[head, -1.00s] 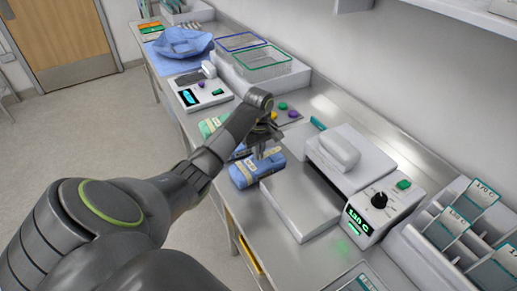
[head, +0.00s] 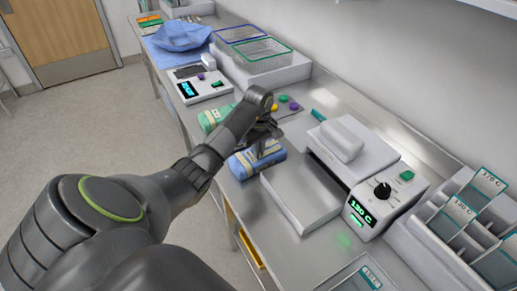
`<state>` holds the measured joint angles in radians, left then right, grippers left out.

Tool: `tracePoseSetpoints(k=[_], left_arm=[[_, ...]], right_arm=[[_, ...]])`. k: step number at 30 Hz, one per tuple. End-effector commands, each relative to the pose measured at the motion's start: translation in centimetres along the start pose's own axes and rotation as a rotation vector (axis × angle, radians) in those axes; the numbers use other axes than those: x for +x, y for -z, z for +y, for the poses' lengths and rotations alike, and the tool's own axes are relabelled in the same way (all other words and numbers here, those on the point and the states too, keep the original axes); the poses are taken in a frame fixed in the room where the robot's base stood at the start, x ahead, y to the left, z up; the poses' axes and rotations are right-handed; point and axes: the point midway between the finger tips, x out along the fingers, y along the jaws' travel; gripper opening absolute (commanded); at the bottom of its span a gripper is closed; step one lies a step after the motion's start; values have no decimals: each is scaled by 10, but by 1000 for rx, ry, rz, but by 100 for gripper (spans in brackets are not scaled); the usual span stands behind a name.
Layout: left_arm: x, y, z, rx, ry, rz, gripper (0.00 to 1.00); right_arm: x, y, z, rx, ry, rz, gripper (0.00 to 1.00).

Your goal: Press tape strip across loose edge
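My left gripper (head: 265,148) is over a blue wrapped pack (head: 243,165) on the metal bench. Its fingers point down at the pack's right part; whether they touch it or are open or shut is too small to tell. A pale label or strip shows on the blue pack. A green wrapped pack (head: 210,118) lies just behind, partly hidden by my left arm. I cannot make out a loose edge. My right gripper is not in view.
A white sealer (head: 384,208) with a dial and green display stands right of the packs, its flat metal plate (head: 298,196) in front. A divided rack (head: 462,222) is at the right. Wire baskets (head: 262,50), a small device (head: 200,86) and blue cloth (head: 180,36) are farther back.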

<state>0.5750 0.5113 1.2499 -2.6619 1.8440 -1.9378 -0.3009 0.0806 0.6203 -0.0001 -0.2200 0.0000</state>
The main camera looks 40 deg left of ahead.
Motion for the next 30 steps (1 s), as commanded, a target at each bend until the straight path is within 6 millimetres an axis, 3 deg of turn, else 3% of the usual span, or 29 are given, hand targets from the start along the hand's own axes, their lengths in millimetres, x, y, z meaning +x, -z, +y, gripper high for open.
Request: tracePoseSetpoints(k=[1,5,17,24,30], left_arm=[[0,0,0,0,0,0,13],[0,0,0,0,0,0,29],[-8,0,1,1,-2,0,29],[-58,1,1,1,-5,5,29],[-89,0,0,0,0,0,29]], right_arm=[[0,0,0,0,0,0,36],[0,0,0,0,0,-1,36],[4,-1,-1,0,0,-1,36],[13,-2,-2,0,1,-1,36],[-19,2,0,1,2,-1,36]])
